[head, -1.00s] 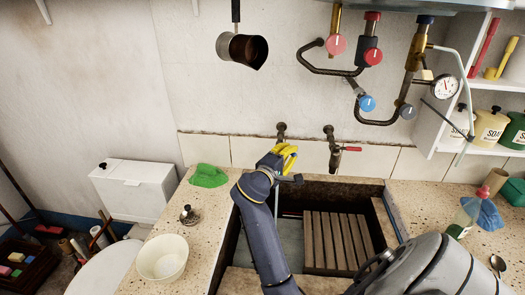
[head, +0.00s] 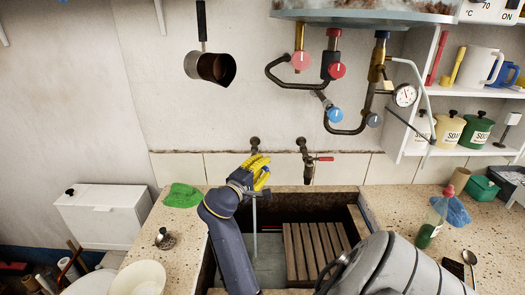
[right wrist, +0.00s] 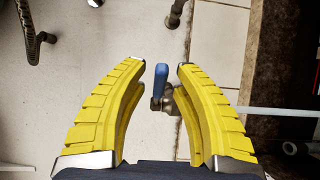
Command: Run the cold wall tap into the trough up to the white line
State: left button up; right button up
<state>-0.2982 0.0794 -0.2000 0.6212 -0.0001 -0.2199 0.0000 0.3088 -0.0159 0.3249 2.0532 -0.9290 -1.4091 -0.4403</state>
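The cold wall tap (head: 254,144) is the left one of two low wall taps. Its blue lever (right wrist: 161,80) shows in the right wrist view, between the yellow fingers of my right gripper (right wrist: 162,66). The fingers are open, with a gap on both sides of the lever. In the head view this gripper (head: 258,168) covers most of the tap. A thin pale stream (head: 255,225) falls below it into the stone trough (head: 318,199). The trough floor looks grey; the water level is unclear. I cannot make out the white line. My left gripper is not in view.
A red-handled tap (head: 307,160) is just right. A slatted wooden board (head: 315,250) covers the trough's right part. A green cloth (head: 183,195) and a white bowl (head: 138,279) lie left. A bottle (head: 432,222) stands right. Pipes with valves (head: 335,115) hang above.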

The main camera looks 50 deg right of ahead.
jog(key=shift+o, duration=0.2)
jog(key=s+a, duration=0.1)
jog(key=a, duration=0.6)
jog(key=shift+a, duration=0.25)
